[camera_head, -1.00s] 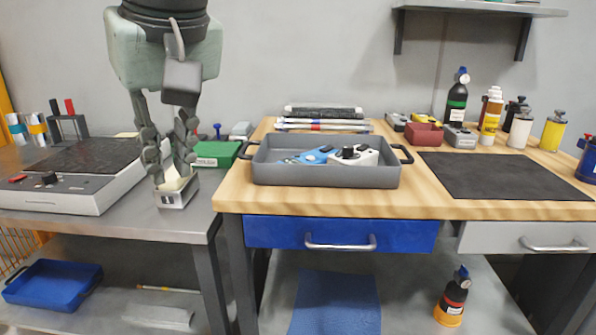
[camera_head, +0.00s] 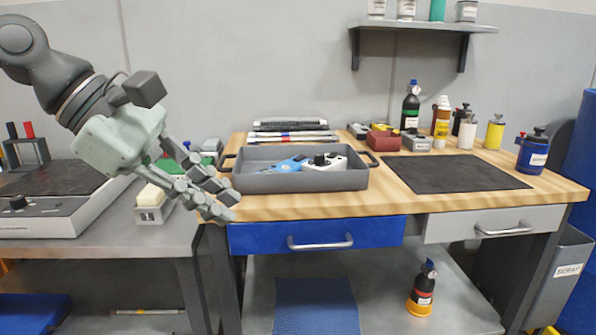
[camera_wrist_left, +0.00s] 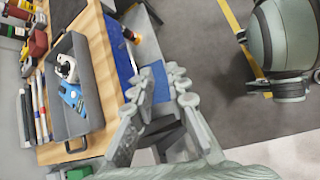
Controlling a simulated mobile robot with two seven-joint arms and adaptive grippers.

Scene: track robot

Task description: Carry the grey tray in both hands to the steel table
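The grey tray (camera_head: 300,182) sits level on the wooden bench top, with a dark handle at each end. It holds a blue tool and a white device with a black knob. It also shows in the left wrist view (camera_wrist_left: 85,122). My left gripper (camera_head: 232,204) is open and empty, tilted down to the right, in front of the tray's left handle in the head view and not touching the tray as far as I can see. Its fingers (camera_wrist_left: 163,72) stand apart in the wrist view. The grey metal-topped table (camera_head: 160,236) stands left of the bench.
A white block in a small holder (camera_head: 152,204) and a control unit (camera_head: 50,215) are on the metal table. Behind the tray lies a stack of rods (camera_head: 290,130). Right of it are a dark mat (camera_head: 455,173) and several bottles. A wall shelf (camera_head: 425,27) hangs above.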

